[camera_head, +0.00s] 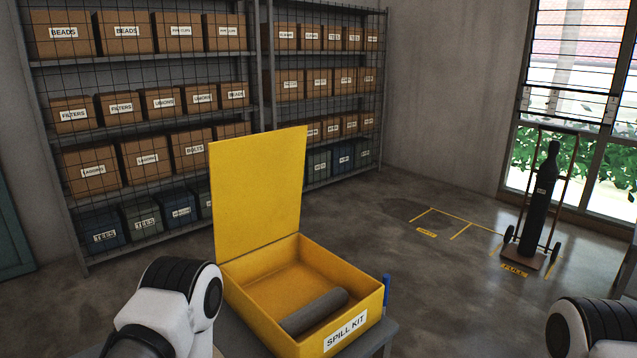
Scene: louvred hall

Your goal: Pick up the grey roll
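The grey roll (314,311) lies on the floor of an open yellow box labelled "SPILL KIT" (353,333), close to the front wall. The box's yellow lid (258,190) stands raised at its back left. The front wall hides part of the roll's lower side. My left arm shows at the bottom left, just left of the box, and my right arm shows at the bottom right corner. Neither gripper is in the picture. Nothing touches the roll but the box.
The box stands on a grey table (386,334), with a blue object (386,288) upright at its right side. Shelves of labelled cartons (123,32) line the back wall. A gas cylinder (541,205) stands on a hand truck at the right. The floor between is clear.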

